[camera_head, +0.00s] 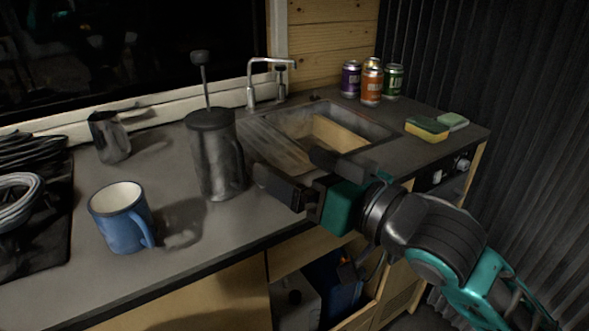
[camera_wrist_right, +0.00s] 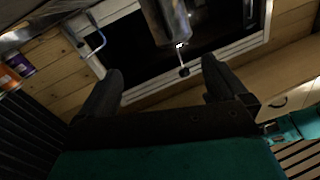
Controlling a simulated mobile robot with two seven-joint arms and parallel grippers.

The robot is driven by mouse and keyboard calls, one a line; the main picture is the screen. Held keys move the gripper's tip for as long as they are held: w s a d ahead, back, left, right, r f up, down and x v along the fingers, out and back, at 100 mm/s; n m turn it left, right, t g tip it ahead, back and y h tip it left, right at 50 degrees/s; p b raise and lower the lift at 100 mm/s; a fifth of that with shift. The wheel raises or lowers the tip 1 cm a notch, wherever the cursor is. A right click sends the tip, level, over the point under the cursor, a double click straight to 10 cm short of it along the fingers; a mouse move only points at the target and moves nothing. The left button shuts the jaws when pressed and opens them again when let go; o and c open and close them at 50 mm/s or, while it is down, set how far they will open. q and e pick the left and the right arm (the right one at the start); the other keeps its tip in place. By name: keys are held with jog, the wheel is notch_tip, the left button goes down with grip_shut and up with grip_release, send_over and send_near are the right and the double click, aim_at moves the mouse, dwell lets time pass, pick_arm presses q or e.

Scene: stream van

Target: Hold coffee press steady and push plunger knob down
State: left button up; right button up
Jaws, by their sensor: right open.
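The coffee press (camera_head: 217,160) is a dark grey cylinder standing upright on the counter. Its plunger knob (camera_head: 200,57) sits high on a raised thin rod above the lid. In the right wrist view the press (camera_wrist_right: 165,20) shows upside down at the top, with the knob (camera_wrist_right: 184,72) below it. My right gripper (camera_head: 287,164) is open and empty, to the right of the press and apart from it. Its two fingers also show in the right wrist view (camera_wrist_right: 160,76). My left gripper is not in the head view.
A blue mug (camera_head: 120,222) stands left of the press, near the front edge. A metal pitcher (camera_head: 109,137) is behind it. The sink (camera_head: 340,125) and tap (camera_head: 268,75) are to the right. Several cans (camera_head: 372,84) and sponges (camera_head: 427,128) stand farther right. Coiled cables (camera_head: 18,195) lie left.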

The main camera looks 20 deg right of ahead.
aim_at(240, 144)
jog(key=shift+g+y, duration=0.3)
jog(key=shift+y, duration=0.1)
jog(key=x, duration=0.8)
jog(key=a+x, duration=0.1)
jog(key=x, duration=0.4)
jog(key=shift+s+r, duration=0.1)
jog(key=shift+s, duration=0.35)
grip_shut()
